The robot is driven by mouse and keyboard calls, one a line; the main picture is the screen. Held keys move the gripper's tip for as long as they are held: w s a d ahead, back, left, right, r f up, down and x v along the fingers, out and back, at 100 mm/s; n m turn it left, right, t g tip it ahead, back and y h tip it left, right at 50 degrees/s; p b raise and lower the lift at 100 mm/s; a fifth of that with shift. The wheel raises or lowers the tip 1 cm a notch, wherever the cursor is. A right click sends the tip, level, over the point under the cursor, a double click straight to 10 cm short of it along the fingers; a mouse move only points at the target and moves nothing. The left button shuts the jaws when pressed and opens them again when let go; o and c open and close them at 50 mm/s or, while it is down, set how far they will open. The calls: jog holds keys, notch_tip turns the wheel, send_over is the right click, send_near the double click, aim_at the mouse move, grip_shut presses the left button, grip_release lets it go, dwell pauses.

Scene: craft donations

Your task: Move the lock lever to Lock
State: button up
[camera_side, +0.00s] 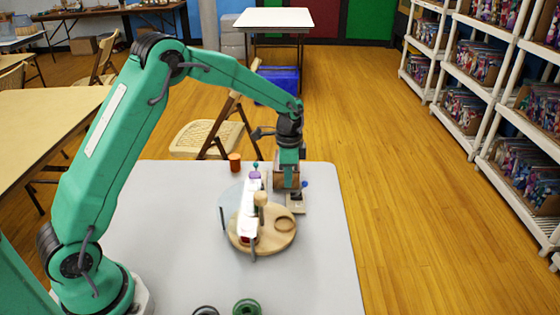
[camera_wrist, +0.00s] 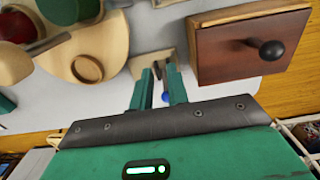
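The lever appears to be the part with a small blue knob (camera_side: 304,184) by a pale base plate (camera_side: 297,207), near the table's right edge in the side view. No Lock marking is readable. My gripper (camera_side: 290,186) points down just left of the blue knob and above the plate. In the wrist view my gripper (camera_wrist: 161,72) has its two green fingers apart, with a gap between them. The blue knob (camera_wrist: 166,97) shows in that gap, lower than the fingertips, and the pale plate (camera_wrist: 145,66) lies around the tips. I cannot tell if the fingers touch the lever.
A brown wooden box with a black knob (camera_wrist: 213,66) stands close right of my fingers in the wrist view. A round wooden board (camera_side: 270,243) with upright parts stands just left of the plate in the side view. The table (camera_side: 165,215) is clear farther left.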

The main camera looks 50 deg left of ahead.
notch_tip(320, 180, up, 5)
jog(key=shift+r, duration=0.1)
dwell(0.6)
jog(key=s+r+n+t, duration=0.3)
jog(key=s+r+n, duration=0.1)
jog(key=s+r, duration=0.9)
jog(key=s+d+n+t, duration=0.1)
jog(key=s+n, duration=0.4)
jog(key=s, duration=1.1)
jog(key=shift+s+r+t, duration=0.2)
jog(key=shift+s+t, duration=0.1)
jog(key=shift+t, duration=0.5)
